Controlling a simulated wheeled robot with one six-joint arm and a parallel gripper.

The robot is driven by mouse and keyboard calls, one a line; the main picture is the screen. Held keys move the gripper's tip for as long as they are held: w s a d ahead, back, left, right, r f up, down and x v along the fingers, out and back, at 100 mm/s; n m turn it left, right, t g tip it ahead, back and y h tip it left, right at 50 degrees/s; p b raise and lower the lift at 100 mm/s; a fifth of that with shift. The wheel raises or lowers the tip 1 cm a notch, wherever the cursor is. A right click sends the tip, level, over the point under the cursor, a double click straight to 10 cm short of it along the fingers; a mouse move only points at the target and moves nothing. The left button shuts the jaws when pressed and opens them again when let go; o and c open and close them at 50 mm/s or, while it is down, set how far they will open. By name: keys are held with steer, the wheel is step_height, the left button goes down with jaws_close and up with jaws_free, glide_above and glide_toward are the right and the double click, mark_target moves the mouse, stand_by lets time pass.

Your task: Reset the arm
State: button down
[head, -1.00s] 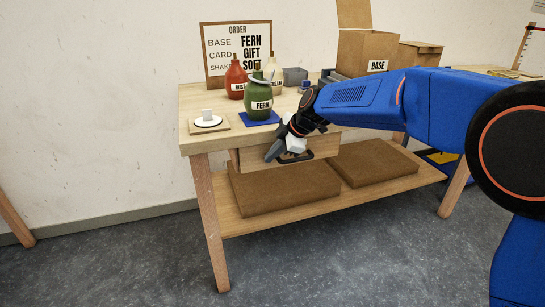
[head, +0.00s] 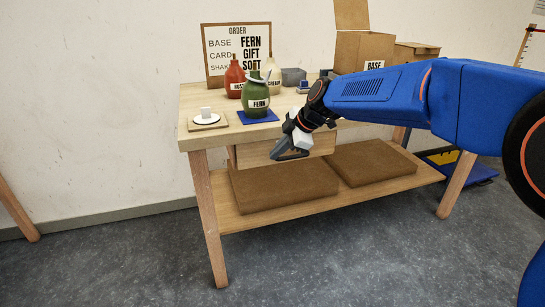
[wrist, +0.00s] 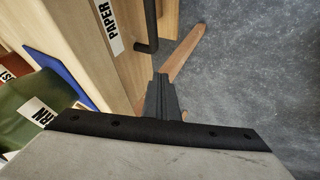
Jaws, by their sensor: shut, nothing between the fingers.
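My gripper (head: 288,150) is in front of the wooden drawer (head: 255,154) under the tabletop, with its fingers pointing down and to the left in the head view. In the wrist view, the dark fingers (wrist: 160,97) are together with nothing between them. The dark drawer handle (wrist: 150,25) shows beyond the fingertips, with a visible gap between. A PAPER label (wrist: 108,22) is on the drawer front. In the head view the gripper covers part of the drawer front, and I cannot make out the handle there.
The workbench (head: 190,134) holds a green FERN vase (head: 258,103) on a blue mat, a red bottle (head: 235,80), a white cup (head: 206,113) and an open box (head: 362,55). Brown slabs (head: 285,188) lie on its lower shelf. Floor in front is clear.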

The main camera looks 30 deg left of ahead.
steer(key=v, duration=0.6)
steer(key=s+d+r+m+t+h, duration=0.15)
steer(key=d+m, duration=0.45)
steer(key=d, duration=1.4)
steer(key=s+d+r+m+t+h, duration=0.15)
steer(key=d+m, duration=0.45)
steer(key=d, duration=1.3)
steer(key=s+d+f+m+h, duration=0.1)
steer(key=s+d+f+m, duration=0.3)
steer(key=s+d, duration=0.3)
steer(key=s+d+f+m+t+h, duration=0.1)
steer(key=s+d+f+m, duration=0.3)
steer(key=s+d, duration=0.4)
steer(key=s+d+f+m+h, duration=0.2)
steer(key=s+d+f+m, duration=0.2)
steer(key=d, duration=0.7)
steer(key=s+m, duration=0.2)
steer(key=s, duration=0.1)
steer(key=shift+s+f+m+t, duration=0.2)
steer(key=shift+s+m+t, duration=0.1)
steer(key=shift+s, duration=0.05)
